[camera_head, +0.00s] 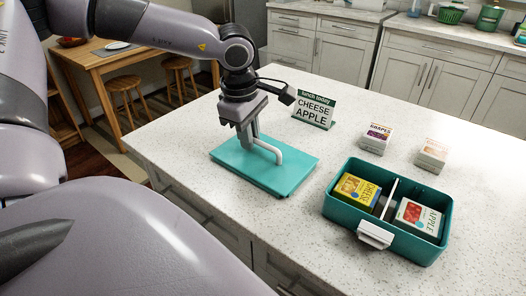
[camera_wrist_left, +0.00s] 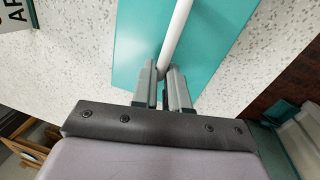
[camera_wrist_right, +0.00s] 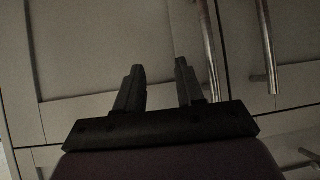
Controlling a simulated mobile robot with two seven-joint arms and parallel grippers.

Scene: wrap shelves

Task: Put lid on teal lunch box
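The teal lid (camera_head: 285,181) lies flat on the counter, left of the lunch box, with a pale bar handle (camera_head: 272,151) on top. My left gripper (camera_head: 250,143) is at the handle; in the left wrist view its fingers (camera_wrist_left: 163,75) are close together on either side of the handle (camera_wrist_left: 177,32), shut on it. The teal lunch box (camera_head: 385,244) stands open, with a white divider, a white front latch, a yellow cheese box (camera_head: 357,189) in the left compartment and an apple box (camera_head: 417,217) in the right. My right gripper (camera_wrist_right: 157,72) is open and empty before grey cabinet doors.
A sign (camera_head: 314,108) reading "CHEESE APPLE" stands behind the lid. A grapes box (camera_head: 376,138) and another small box (camera_head: 432,155) stand behind the lunch box. The counter between lid and lunch box is clear.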

